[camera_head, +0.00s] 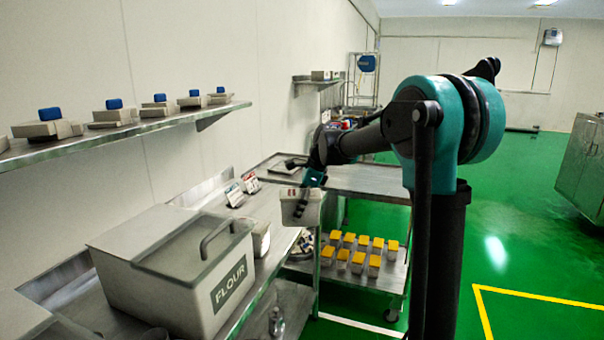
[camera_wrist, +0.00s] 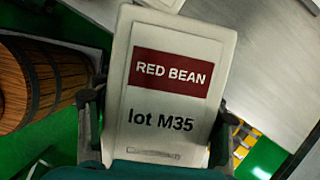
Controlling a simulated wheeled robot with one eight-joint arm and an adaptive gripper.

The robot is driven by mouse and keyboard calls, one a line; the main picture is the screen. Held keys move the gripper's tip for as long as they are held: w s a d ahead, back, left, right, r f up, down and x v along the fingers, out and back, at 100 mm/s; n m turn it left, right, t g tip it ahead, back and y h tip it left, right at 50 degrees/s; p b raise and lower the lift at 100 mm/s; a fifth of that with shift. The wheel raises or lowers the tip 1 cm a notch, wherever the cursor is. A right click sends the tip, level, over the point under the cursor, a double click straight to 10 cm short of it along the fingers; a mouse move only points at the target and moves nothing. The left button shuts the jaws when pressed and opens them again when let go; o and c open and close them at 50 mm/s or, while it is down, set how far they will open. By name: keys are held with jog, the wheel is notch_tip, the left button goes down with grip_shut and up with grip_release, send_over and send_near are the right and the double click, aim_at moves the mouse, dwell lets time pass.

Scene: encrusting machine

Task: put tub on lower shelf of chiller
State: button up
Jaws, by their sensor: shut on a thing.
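A white tub (camera_head: 300,208) hangs in my gripper (camera_head: 305,190) above the gap between the steel counter and the trolley. In the wrist view the tub (camera_wrist: 165,95) fills the middle, with a dark red "RED BEAN" label and "lot M35" facing the camera. My gripper (camera_wrist: 157,118) is shut on it, one finger on each side. A steel cabinet (camera_head: 582,165) stands at the right edge of the head view, partly cut off. I cannot tell whether it is the chiller, and no chiller shelf shows.
A FLOUR bin (camera_head: 165,270) stands on the counter. Yellow-topped containers (camera_head: 359,256) fill the trolley's lower shelf; its top (camera_head: 365,180) is partly hidden by my arm. A wooden barrel (camera_wrist: 45,80) is left in the wrist view. Green floor (camera_head: 520,230) lies open on the right.

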jog(key=s+d+f+n+g+h, duration=0.1)
jog(key=d+f+n+g+h, duration=0.1)
jog(key=d+f+n, duration=0.6)
jog(key=d+f+n+g+h, duration=0.2)
jog(key=d+f+n, duration=0.7)
jog(key=f, duration=1.1)
jog(key=d, duration=0.3)
jog(key=shift+s+d+f+n, duration=0.25)
jog(key=shift+s+d+n, duration=0.05)
jog(key=shift+s, duration=0.1)
